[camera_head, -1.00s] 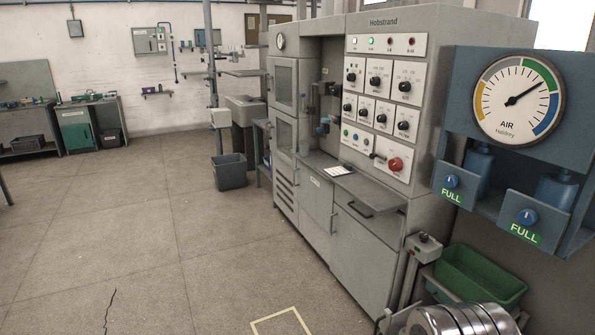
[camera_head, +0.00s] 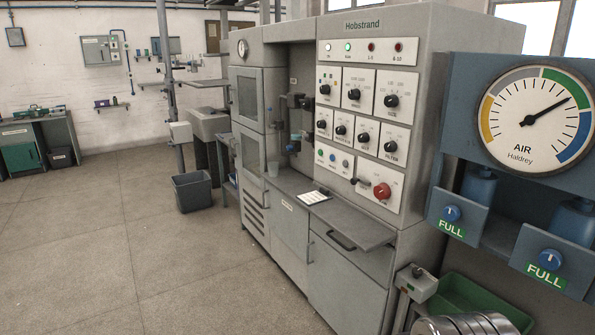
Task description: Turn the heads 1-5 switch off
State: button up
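The grey Hobstrand machine (camera_head: 343,150) stands in the middle, with its control panel facing me. A lamp strip (camera_head: 368,50) at the top has a white, a green and two red lamps; the red ones are labelled 1-5 and 6-10. Below are white plates with black rotary knobs: an upper row (camera_head: 354,94) and a lower row (camera_head: 341,129). Under them are small round buttons (camera_head: 332,157), a dark lever-like handle (camera_head: 361,181) and a big red knob (camera_head: 382,190). Their lettering is too small for me to tell which is the heads 1-5 switch.
A blue frame (camera_head: 447,170) with an AIR gauge (camera_head: 537,117) and two FULL indicators stands close at the right. A grey shelf (camera_head: 352,223) juts out below the panel. A green bin (camera_head: 475,298) is low right; a dark bin (camera_head: 192,191) stands left. The left floor is clear.

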aim_at(321, 124)
jog(key=u, duration=0.55)
jog(key=i, duration=0.95)
jog(key=u, duration=0.9)
jog(key=i, duration=2.2)
jog(key=z, duration=1)
jog(key=i, duration=0.65)
jog(key=z, duration=0.35)
